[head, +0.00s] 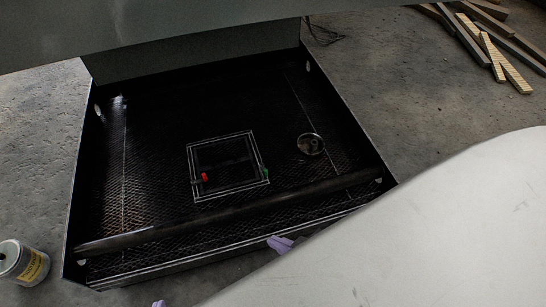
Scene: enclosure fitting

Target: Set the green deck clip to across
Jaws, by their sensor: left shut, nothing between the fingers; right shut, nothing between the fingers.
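The green deck clip (265,172) is a small green piece at the right side of a white-outlined square frame (228,194) on the dark enclosure floor. It looks longer up and down the picture, along the frame's right edge, but it is too small to be sure how it is turned. My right gripper (279,243) is shut and empty at the enclosure's front edge, below the clip and apart from it. My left gripper (158,304) shows only as a tip at the bottom picture edge, shut and away from the clip.
A red clip (205,177) sits at the frame's left side. A round metal fitting (311,144) lies right of the frame. A dark bar (220,215) crosses the enclosure's front. A labelled can (23,262) stands at the left; wooden planks (492,55) lie at the far right.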

